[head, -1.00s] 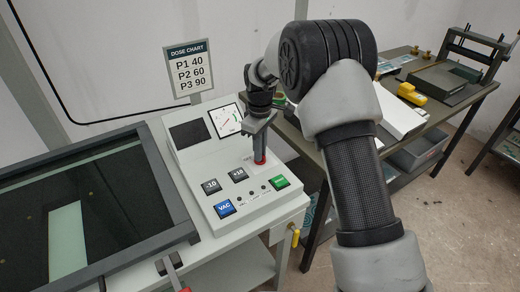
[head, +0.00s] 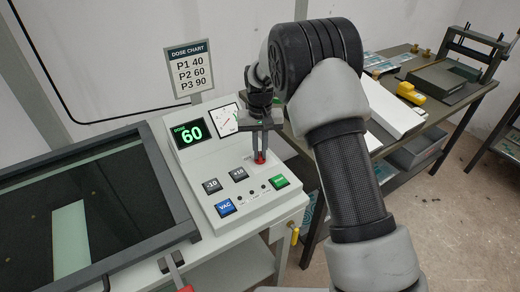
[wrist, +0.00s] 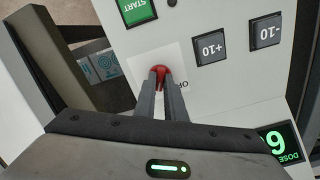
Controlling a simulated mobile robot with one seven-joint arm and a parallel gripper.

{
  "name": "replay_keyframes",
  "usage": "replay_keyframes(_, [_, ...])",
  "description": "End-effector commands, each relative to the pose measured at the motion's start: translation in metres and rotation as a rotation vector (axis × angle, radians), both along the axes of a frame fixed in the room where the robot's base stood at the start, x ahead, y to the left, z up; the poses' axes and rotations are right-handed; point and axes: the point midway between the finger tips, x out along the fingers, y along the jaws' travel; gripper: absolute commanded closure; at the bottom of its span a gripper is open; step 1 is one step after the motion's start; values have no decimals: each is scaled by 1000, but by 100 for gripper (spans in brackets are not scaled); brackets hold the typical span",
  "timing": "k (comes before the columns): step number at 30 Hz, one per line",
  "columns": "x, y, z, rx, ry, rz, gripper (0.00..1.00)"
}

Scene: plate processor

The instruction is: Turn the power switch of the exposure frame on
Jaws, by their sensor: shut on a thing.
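The red power switch (head: 260,157) sits at the right of the exposure frame's sloped control panel (head: 233,205). My gripper (head: 259,153) reaches down from above, its fingertips at the switch. In the wrist view the fingertips (wrist: 162,80) are closed around the red switch lever (wrist: 159,70), and they partly hide its label.
The -10 key (head: 212,185), +10 key (head: 238,174), blue VAC key (head: 225,207) and green START key (head: 279,182) lie near the switch. The glass frame (head: 130,210) is at the left. A dose chart (head: 190,70) stands behind the panel.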

Motion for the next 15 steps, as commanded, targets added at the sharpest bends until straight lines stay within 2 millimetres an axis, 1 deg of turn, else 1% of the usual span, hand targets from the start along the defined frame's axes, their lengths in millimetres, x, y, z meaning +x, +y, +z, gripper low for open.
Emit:
replay_keyframes(6, [1, 1, 2, 1, -4, -161, 100])
replay_keyframes(15, [1, 0, 2, 2, -4, -300, 100])
